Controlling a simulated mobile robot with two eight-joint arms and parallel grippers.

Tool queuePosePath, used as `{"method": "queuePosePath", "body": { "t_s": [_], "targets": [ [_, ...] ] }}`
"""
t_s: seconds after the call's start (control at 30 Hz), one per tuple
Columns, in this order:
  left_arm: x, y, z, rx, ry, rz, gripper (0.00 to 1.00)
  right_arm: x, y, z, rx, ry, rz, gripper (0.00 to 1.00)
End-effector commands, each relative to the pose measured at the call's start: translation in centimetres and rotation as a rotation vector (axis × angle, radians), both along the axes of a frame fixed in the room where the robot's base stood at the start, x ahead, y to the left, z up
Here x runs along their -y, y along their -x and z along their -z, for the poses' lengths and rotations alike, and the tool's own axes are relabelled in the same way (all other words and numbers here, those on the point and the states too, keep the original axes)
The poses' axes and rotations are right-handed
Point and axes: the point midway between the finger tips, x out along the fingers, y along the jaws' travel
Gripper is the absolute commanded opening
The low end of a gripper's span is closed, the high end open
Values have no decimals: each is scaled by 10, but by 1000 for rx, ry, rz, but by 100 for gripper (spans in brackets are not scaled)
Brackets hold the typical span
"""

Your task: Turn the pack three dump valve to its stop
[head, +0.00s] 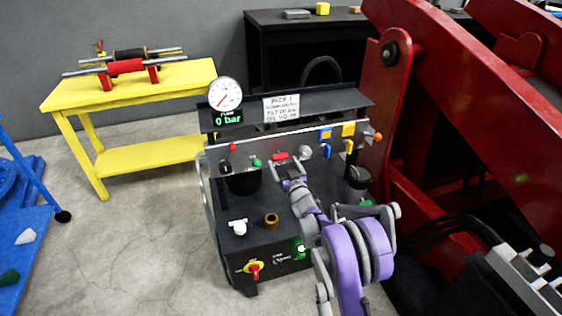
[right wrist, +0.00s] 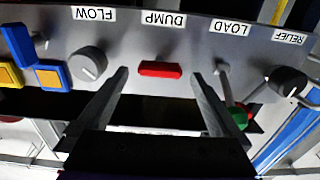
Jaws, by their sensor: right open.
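The dump valve is a small red handle (right wrist: 160,69) under the DUMP label in the right wrist view. It lies crosswise on the grey panel. It also shows in the head view (head: 279,156) on the pack with the PACK 3 sign (head: 281,107). My right gripper (head: 288,169) is open just in front of the panel. In the right wrist view its two fingers stand on either side of the handle, with a gap on both sides. I cannot tell whether the fingertips reach its depth. The gauge (head: 225,94) stands above a 0 bar readout. My left gripper is not in view.
The grey FLOW knob (right wrist: 88,66) is on one side of the handle. The LOAD lever (right wrist: 223,75) and dark RELIEF knob (right wrist: 287,82) are on the other. A large red machine frame (head: 384,90) stands close right. A yellow bench (head: 140,88) stands back left.

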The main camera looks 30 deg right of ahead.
Motion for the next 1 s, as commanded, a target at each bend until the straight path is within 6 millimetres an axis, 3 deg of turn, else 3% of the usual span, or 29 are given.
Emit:
{"method": "queuePosePath", "body": {
  "t_s": [0.2, 0.53, 1.0],
  "targets": [
    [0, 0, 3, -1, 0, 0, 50, 6, -23, 0, 0, 0, 0, 100],
    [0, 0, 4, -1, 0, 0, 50, 6, -26, 0, -1, 0, 1, 100],
    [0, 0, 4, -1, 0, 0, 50, 6, -26, 0, -1, 0, 1, 19]
  ]
}}
